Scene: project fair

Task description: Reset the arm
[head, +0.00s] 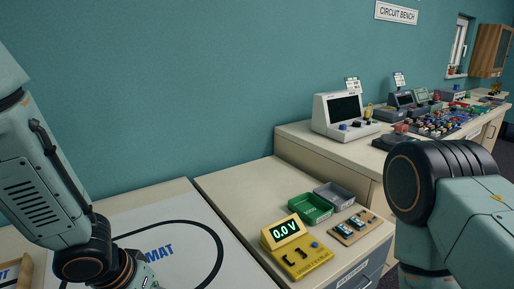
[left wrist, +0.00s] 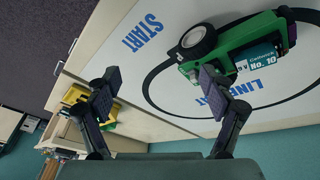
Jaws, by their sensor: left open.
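My left gripper (left wrist: 157,78) is open in the left wrist view, its two fingers spread wide with nothing between them. It is above the white line mat (left wrist: 150,78), marked START and LINE. A green toy car (left wrist: 258,33) with a black wheel and a label reading No. 10 is on the mat beside the right-hand finger, which overlaps it in the picture. I cannot tell whether they touch. In the head view my left arm comes down at the left and its gripper is out of frame. My right arm shows at the right; its gripper is out of view.
A yellow meter (head: 297,251) reading 0.0 V stands on the middle table (head: 240,195). Near it are a green tray (head: 309,210), a grey tray (head: 335,196) and a small board (head: 354,227). The circuit bench (head: 300,138) behind carries instruments and parts.

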